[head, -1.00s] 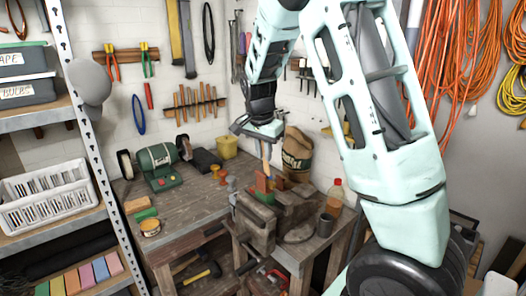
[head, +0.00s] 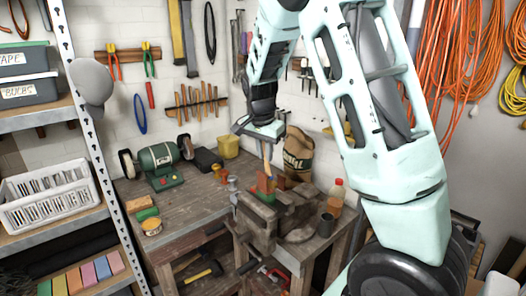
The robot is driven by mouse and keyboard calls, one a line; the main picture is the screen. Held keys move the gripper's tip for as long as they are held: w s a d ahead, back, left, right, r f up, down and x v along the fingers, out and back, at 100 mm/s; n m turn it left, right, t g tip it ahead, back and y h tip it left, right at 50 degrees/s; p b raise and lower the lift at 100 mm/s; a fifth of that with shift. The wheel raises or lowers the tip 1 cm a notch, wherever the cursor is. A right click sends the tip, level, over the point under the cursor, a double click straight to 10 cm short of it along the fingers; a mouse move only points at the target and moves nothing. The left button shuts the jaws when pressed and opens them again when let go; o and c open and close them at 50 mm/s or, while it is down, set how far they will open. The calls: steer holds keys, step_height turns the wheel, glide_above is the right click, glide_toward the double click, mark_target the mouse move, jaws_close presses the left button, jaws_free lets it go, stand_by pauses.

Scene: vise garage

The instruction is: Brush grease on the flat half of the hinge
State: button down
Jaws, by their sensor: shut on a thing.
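My gripper (head: 264,140) is above the bench vise, pointing down. It is shut on a brush (head: 267,153) with a light wooden handle. The brush's lower end is close to the top of the vise (head: 258,217); I cannot tell whether it touches anything. Small red and green pieces (head: 265,186) stand up at the vise jaws. The hinge cannot be made out clearly at this size. An open round tin (head: 151,227) with an orange-yellow top, possibly the grease, stands at the bench's left front.
The bench's middle left is clear.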

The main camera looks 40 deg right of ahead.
steer(key=shift+w, duration=0.7)
steer(key=shift+s, duration=0.1)
steer(key=shift+s+f, duration=0.1)
steer(key=shift+s, duration=0.6)
steer(key=shift+w, duration=0.1)
steer(key=shift+w+p, duration=0.4)
steer(key=shift+w, duration=0.3)
steer(key=shift+s, duration=0.15)
